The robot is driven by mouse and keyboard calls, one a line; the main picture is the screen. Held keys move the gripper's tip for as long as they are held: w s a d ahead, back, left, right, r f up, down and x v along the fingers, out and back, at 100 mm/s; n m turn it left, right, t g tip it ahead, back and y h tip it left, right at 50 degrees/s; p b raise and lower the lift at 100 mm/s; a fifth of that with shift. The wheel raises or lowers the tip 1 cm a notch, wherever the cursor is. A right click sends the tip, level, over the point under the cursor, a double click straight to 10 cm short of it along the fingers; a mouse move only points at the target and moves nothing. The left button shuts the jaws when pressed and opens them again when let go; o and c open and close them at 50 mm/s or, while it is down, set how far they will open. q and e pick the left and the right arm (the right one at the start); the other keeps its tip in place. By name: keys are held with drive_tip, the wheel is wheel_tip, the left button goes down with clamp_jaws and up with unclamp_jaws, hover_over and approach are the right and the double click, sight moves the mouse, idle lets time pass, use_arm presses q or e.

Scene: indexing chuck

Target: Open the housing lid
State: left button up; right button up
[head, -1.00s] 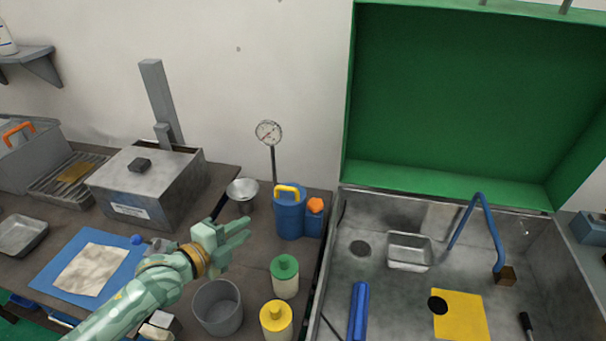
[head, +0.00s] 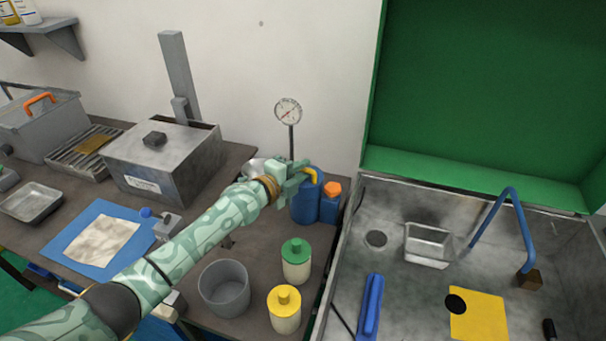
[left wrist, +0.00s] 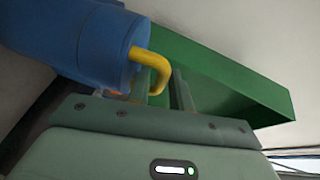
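A grey metal box housing (head: 180,180) stands on the bench at the left. Its flat lid (head: 165,142) lies closed on top and has a small black knob (head: 155,139). My left gripper (head: 300,180) is away to the right of the housing, at the yellow handle (head: 314,174) of a blue can (head: 306,207). In the left wrist view the fingers (left wrist: 165,92) stand apart, with the handle (left wrist: 154,72) at or between them; I cannot tell whether they touch it. My right gripper is not in view.
A pressure gauge (head: 288,113) stands behind the can. A grey bucket (head: 224,289) and two bottles, green-capped (head: 296,263) and yellow-capped (head: 284,311), stand in front. A basin with a raised green lid (head: 475,95) is at the right. A grey post (head: 177,78) rises behind the housing.

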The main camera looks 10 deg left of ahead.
use_arm(q)
drive_tip(key=shift+w+d+f, duration=0.1)
drive_tip(key=shift+w+d, duration=0.1)
drive_tip(key=shift+w, duration=0.1)
drive_tip(key=shift+d, duration=0.2)
drive_tip(key=shift+a, duration=0.1)
clamp_jaws()
drive_tip(key=shift+r, duration=0.25)
